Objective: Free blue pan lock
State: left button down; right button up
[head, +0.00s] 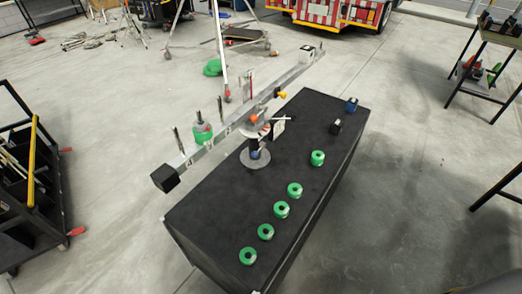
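A metal beam (228,126) lies across a pan head above the black case (215,215). The head has an orange knob (254,117) near its top. Below it, a short black column stands on a round grey base (247,162). A small blue part (255,155) shows low on this column; it may be the blue pan lock, but it is too small to tell its setting. A white lever or rod sticks out to the right of the head. Neither of my grippers shows in the head view.
A black cart (35,190) stands left, a tripod behind.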

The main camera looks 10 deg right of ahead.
aim_at(253, 154)
jog(key=z, duration=2.1)
jog(key=k, duration=1.1)
jog(key=u, duration=1.7)
jog(key=i, duration=0.5)
